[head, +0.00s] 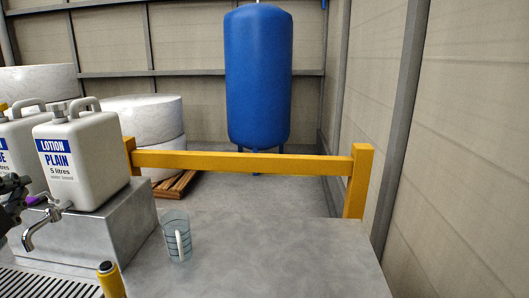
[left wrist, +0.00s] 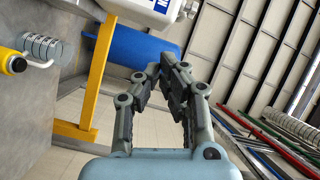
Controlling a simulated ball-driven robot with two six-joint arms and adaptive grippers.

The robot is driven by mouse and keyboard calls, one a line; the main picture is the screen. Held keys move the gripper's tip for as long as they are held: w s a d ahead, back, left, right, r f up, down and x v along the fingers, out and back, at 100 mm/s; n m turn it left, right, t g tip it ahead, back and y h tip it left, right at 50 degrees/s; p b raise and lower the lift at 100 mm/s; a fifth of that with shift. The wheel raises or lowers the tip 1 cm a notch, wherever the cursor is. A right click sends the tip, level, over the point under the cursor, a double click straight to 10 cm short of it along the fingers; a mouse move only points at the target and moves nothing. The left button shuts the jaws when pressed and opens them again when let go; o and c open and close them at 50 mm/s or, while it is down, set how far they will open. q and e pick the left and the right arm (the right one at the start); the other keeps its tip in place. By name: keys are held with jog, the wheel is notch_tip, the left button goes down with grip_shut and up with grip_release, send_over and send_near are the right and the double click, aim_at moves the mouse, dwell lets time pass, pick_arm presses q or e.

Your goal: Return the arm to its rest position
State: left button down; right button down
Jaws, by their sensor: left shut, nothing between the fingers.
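My left gripper (head: 14,196) shows dark at the left edge of the head view, in front of the white lotion jugs and close to a metal tap. Whether it touches the tap cannot be told. In the left wrist view my left gripper (left wrist: 162,68) has its fingertips together with nothing between them. Most of the left arm is outside the head view. My right gripper is in neither view.
A white jug labelled LOTION PLAIN (head: 80,160) stands on a metal block (head: 120,222). A clear beaker (head: 176,238) stands on the grey bench (head: 270,262). A yellow rail (head: 245,163) crosses behind. A blue tank (head: 258,75) stands farther back. The bench's right side is clear.

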pick_arm(q)
jog(key=s+d+f+n+g+h, duration=0.35)
jog(key=s+f+n+g, duration=0.2)
jog(key=s+f, duration=0.35)
jog(key=s+d+f+n+g+h, duration=0.2)
jog(key=s+d+f+n+g, duration=0.25)
jog(key=s+f+g, duration=0.35)
jog(key=s+a+f+b, duration=0.1)
jog(key=s+f+b, duration=0.15)
jog(key=f, duration=1.05)
jog(key=s+f+b, duration=0.1)
jog(key=f+b, duration=0.2)
jog(key=f, duration=1)
jog(key=s+a+f+b, duration=0.1)
jog(key=s+f+b, duration=0.15)
jog(key=f, duration=1.05)
jog(key=s+f+g+b, duration=0.1)
jog(key=s+f+b, duration=0.5)
jog(key=s+f, duration=1)
notch_tip(320, 180, down, 3)
jog(key=shift+s+a+r+g, duration=0.15)
jog(key=shift+s+a+g, duration=0.2)
jog(key=shift+s+a, duration=0.05)
